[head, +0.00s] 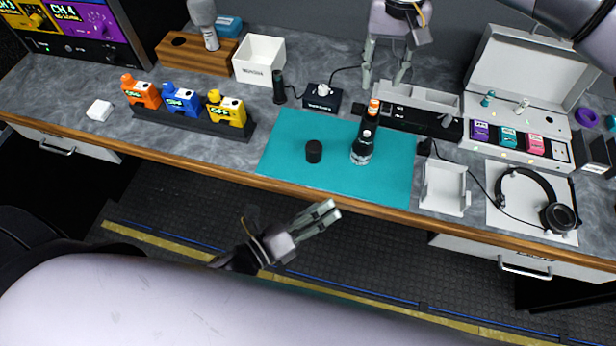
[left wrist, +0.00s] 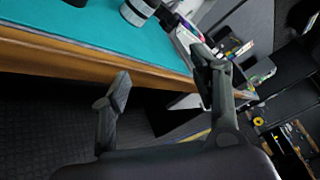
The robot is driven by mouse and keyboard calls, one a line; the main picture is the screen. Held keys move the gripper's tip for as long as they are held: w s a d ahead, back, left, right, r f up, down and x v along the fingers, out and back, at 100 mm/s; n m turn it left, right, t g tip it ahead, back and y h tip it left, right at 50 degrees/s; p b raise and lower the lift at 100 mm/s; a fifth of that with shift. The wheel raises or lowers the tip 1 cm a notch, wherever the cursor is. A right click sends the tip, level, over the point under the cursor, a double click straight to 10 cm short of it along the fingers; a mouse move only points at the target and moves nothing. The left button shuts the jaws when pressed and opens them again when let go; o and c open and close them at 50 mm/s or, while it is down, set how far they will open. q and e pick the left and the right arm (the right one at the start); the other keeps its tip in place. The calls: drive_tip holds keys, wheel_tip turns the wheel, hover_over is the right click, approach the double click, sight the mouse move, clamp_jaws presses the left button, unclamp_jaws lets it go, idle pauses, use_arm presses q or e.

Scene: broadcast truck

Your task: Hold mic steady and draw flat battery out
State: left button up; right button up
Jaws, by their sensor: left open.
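The dark microphone (head: 362,150) is on the teal mat (head: 285,165), with a lighter band near its lower end. An orange-topped part (head: 374,106) shows at its far end; I cannot tell for sure whether this is the battery. A short black cap-like cylinder (head: 314,151) stands on the mat to the left. My left gripper (head: 323,215) is open and empty in front of the counter edge, apart from the microphone. It also shows in the left wrist view (left wrist: 163,75), beside the wooden edge. My right gripper (head: 385,76) is open and empty above the counter's back, fingers downward.
An orange, a blue and a yellow pack stand in a black rack (head: 205,125). A white bin (head: 259,60) is behind them. A white tray (head: 444,188), headphones (head: 555,205) and an open case (head: 520,70) are to the right. The mat's left part is clear.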

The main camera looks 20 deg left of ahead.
sight(360, 140)
use_arm(q)
drive_tip(key=w+a+r+m+t, duration=0.1)
drive_tip(key=w+a+r+m, duration=0.25)
drive_tip(key=r+m, duration=0.45)
drive_tip(key=w+d, duration=0.3)
drive_tip(key=w, duration=0.2)
drive_tip(key=w+d+f+m, duration=0.1)
drive_tip(key=w+d, duration=0.2)
drive_tip(key=w, duration=0.2)
drive_tip(key=w+d+f+m, duration=0.1)
drive_tip(key=w+d, duration=0.2)
drive_tip(key=w, duration=0.2)
drive_tip(key=shift+d+f, duration=0.1)
drive_tip(key=shift+d, duration=0.3)
drive_tip(key=shift+c, duration=0.2)
clamp_jaws()
use_arm(e)
drive_tip(key=shift+o, duration=0.4)
